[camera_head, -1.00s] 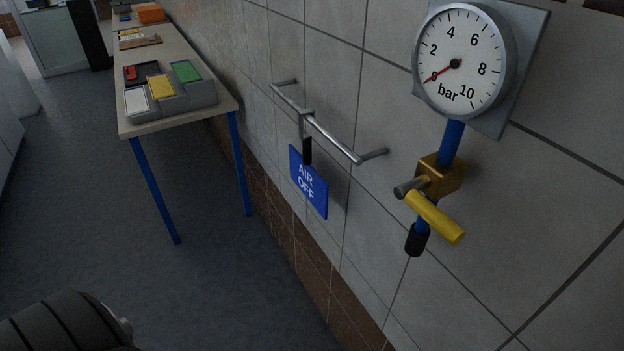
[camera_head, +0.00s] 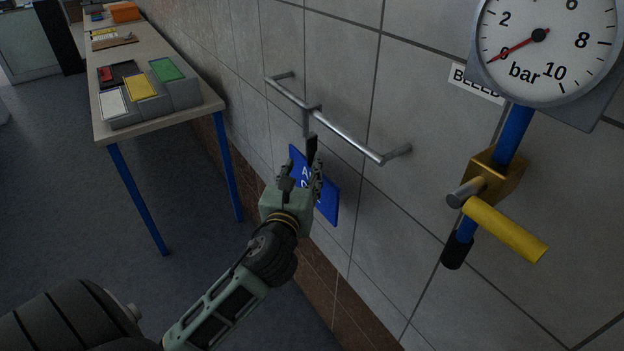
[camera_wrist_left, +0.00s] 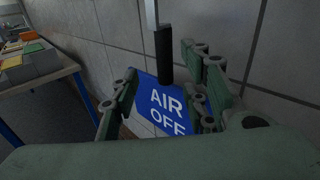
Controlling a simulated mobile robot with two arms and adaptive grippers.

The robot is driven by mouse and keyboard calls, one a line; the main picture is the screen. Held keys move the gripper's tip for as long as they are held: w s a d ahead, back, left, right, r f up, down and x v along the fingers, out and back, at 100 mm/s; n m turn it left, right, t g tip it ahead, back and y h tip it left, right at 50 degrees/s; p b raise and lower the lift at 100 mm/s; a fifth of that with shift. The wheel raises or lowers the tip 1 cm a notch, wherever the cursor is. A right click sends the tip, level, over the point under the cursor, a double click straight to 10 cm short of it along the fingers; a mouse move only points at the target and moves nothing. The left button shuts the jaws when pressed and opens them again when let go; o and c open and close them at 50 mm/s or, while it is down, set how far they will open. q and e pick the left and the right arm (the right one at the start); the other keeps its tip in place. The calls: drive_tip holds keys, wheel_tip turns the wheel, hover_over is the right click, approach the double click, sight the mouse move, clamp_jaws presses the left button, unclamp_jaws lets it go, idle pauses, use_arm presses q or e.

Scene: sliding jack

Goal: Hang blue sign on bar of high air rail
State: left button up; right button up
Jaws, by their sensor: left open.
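The blue sign (camera_head: 331,204) reads AIR OFF and hangs below the bar (camera_head: 345,138) on the tiled wall. A metal hook (camera_head: 306,122) with a black grip (camera_head: 311,146) joins it to the bar. My left gripper (camera_head: 302,176) is in front of the sign and hides much of it. In the left wrist view the gripper is open, with the black grip (camera_wrist_left: 163,56) between its fingers and the sign (camera_wrist_left: 158,97) behind; contact cannot be told. My right gripper is not in view.
To the right are a pressure gauge (camera_head: 548,40) reading about zero, a brass valve (camera_head: 497,178) and a yellow lever (camera_head: 505,229). A table (camera_head: 196,110) with colored card holders (camera_head: 143,97) stands along the wall at left. The floor between is clear.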

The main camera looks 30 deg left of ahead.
sight(311, 152)
use_arm(q)
drive_tip(key=shift+w+a+r+m, duration=0.2)
drive_tip(key=shift+w+r+m, duration=0.1)
drive_tip(key=shift+w+r, duration=0.2)
drive_tip(key=x, duration=0.2)
drive_tip(key=p+x, duration=0.1)
drive_tip(key=x, duration=0.3)
drive_tip(key=shift+w+d+f, duration=0.2)
drive_tip(key=shift+w+d, duration=0.05)
drive_tip(key=shift+d, duration=0.05)
drive_tip(key=shift+w+a+f, duration=0.1)
drive_tip(key=shift+w, duration=0.15)
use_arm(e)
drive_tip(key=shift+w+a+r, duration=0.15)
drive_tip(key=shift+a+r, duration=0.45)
use_arm(q)
drive_tip(key=shift+c, duration=0.4)
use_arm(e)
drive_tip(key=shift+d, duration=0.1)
use_arm(q)
drive_tip(key=shift+c, duration=0.9)
clamp_jaws()
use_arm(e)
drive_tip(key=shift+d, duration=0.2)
